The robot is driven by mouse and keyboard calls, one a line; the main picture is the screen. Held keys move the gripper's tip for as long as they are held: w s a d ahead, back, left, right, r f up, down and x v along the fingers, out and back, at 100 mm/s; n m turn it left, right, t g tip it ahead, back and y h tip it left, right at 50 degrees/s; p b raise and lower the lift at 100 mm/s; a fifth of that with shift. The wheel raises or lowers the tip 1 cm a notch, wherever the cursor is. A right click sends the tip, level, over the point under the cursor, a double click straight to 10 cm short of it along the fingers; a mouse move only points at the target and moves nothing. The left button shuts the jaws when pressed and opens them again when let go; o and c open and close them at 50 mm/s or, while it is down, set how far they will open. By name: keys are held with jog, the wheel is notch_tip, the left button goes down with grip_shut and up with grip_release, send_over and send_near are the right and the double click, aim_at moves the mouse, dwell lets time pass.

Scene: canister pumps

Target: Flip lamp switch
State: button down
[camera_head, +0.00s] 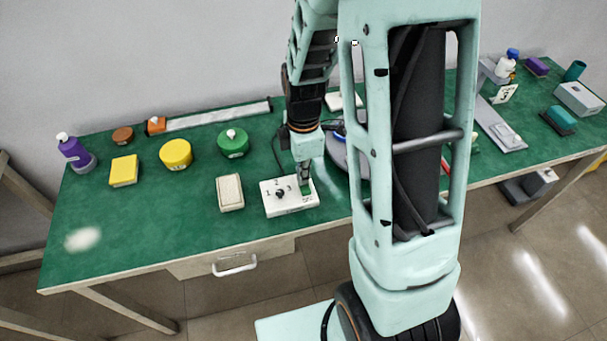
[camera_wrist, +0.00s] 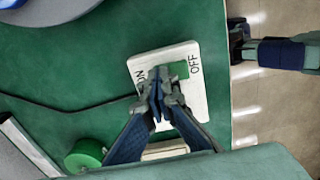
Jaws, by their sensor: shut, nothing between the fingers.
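The white switch box (camera_head: 283,207) lies near the front edge of the green table. It bears the numbers 1, 2, 3 around a dark knob (camera_head: 280,194) and a green switch at its right end. In the wrist view the box (camera_wrist: 198,100) shows the words ON and OFF with the green switch (camera_wrist: 179,69) between them. My gripper (camera_head: 304,188) points down over the switch end of the box. In the wrist view my gripper (camera_wrist: 160,84) is shut and empty, its tips beside the green switch toward the ON side. I cannot tell whether they touch it.
A beige block (camera_head: 230,192), a green canister (camera_head: 233,143), a yellow canister (camera_head: 175,154) and a yellow box (camera_head: 124,170) stand left of the box. A dark cable (camera_wrist: 70,107) runs from the box. The table's front left (camera_head: 150,225) is mostly clear.

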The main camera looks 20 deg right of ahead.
jog(key=shift+s, duration=0.15)
jog(key=shift+s+r, duration=0.2)
jog(key=shift+s, duration=0.45)
jog(key=shift+r, duration=0.1)
